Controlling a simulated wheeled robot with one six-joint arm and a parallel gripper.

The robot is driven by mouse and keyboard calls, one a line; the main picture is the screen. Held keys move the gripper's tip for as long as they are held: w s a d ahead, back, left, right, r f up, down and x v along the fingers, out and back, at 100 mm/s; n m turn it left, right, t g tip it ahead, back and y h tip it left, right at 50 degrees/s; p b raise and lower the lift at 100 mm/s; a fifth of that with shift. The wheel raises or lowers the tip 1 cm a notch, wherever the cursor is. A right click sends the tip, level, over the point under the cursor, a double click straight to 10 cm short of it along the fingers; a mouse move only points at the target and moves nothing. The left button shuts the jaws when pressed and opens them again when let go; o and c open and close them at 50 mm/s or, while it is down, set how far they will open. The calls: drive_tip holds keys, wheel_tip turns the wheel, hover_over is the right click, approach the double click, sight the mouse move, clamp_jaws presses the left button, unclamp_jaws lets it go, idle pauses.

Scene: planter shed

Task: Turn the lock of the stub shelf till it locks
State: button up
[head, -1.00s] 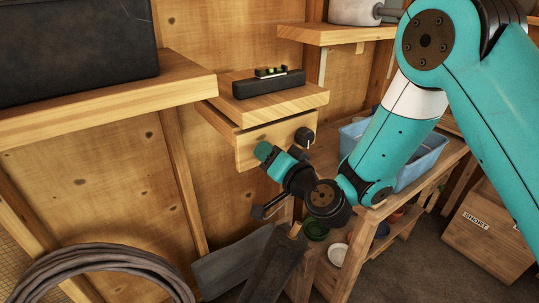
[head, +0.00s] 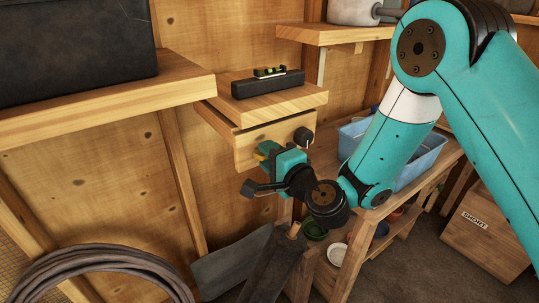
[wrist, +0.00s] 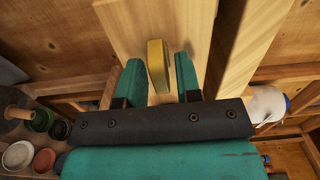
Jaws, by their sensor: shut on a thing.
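The stub shelf (head: 283,103) is a short wooden shelf with a drawer-like front (head: 270,133) on the wall. In the wrist view its lock, a yellow upright turn-piece (wrist: 157,66), stands out from the wooden face, leaning slightly. My gripper (wrist: 161,75) has one teal finger on each side of it and is shut on it. In the head view my gripper (head: 268,153) is at the lower part of the front and hides most of the lock. A black round knob (head: 303,137) with a pale mark is to the right on the same front.
A black spirit level (head: 268,84) lies on the stub shelf. A longer shelf (head: 120,97) with a dark case is at left. A bench with a blue bin (head: 424,160) and pots is at right. A coiled hose (head: 95,272) is below left.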

drive_tip(key=shift+d+m, duration=0.1)
drive_tip(key=shift+m, duration=0.2)
drive_tip(key=o, duration=0.6)
